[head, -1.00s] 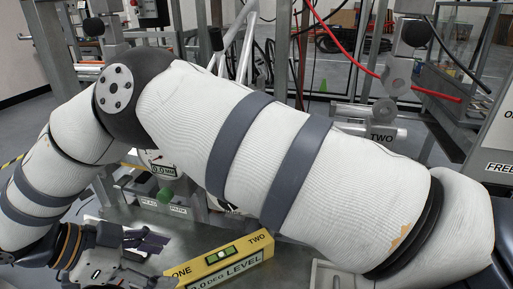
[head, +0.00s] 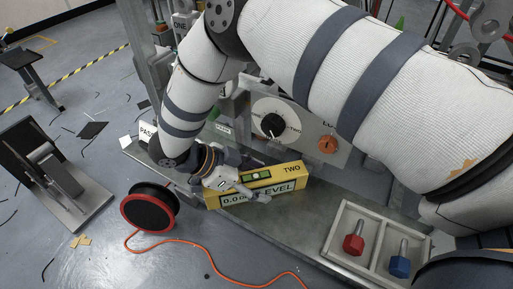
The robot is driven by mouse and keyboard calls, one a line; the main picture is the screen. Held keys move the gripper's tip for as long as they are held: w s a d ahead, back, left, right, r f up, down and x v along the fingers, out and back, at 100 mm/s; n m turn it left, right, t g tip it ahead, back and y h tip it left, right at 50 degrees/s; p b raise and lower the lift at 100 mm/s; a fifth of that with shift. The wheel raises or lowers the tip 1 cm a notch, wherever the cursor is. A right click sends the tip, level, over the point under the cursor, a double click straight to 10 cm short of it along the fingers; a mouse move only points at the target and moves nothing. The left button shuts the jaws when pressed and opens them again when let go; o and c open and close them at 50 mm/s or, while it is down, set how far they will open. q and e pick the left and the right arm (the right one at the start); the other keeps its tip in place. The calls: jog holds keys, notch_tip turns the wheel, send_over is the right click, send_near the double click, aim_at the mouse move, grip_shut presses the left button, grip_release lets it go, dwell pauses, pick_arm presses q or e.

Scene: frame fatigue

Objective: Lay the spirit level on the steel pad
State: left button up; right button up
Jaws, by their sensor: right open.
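The yellow spirit level (head: 287,174) lies on the steel bench (head: 290,232) in the head view, its labelled side facing me. I cannot make out a separate steel pad; my arm and gripper hide part of the bench. My left gripper is not in view.
A panel with a black dial (head: 273,125) and orange knob (head: 327,144) stands behind the level. A divided tray (head: 375,225) holds a red-headed bolt (head: 353,244) and a blue-headed bolt (head: 399,266). A cable reel (head: 149,211) and orange cord lie on the floor.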

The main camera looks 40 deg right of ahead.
jog(key=c, duration=1.4)
jog(key=shift+r, duration=0.1)
